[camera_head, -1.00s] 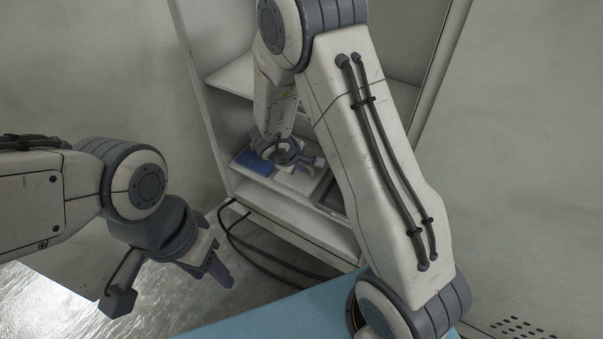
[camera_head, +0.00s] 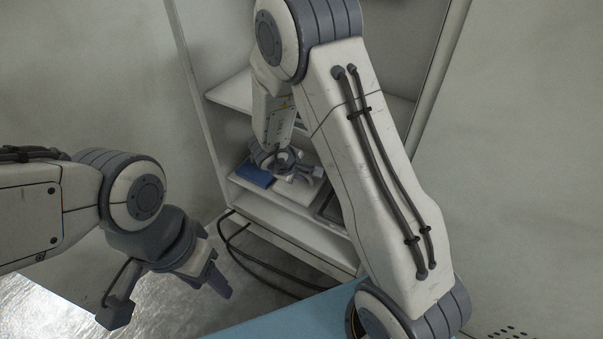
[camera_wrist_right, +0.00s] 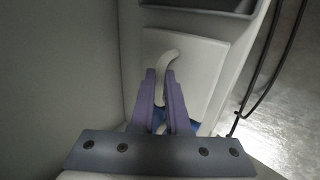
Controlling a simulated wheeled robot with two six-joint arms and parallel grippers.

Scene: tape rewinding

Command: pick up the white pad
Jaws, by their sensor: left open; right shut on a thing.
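The white pad (camera_head: 297,192) lies on the lower shelf of the cabinet, partly hidden under my right wrist. It also shows in the right wrist view as a pale flat plate (camera_wrist_right: 202,62) with a curved white handle (camera_wrist_right: 168,62). My right gripper (camera_wrist_right: 161,82) is shut on this handle, its purple fingers on either side. Whether the pad is clear of the shelf cannot be told. In the head view my right gripper (camera_head: 308,172) is small and partly hidden. My left gripper (camera_head: 224,287) is open and empty, low at the left, away from the cabinet.
A blue pad (camera_head: 255,175) lies left of the white one. A dark tray (camera_head: 331,208) is on its right. Another shelf (camera_head: 230,93) is above, and cabinet walls stand close. Black cables (camera_head: 262,262) hang below. A light blue surface (camera_head: 285,312) is in front.

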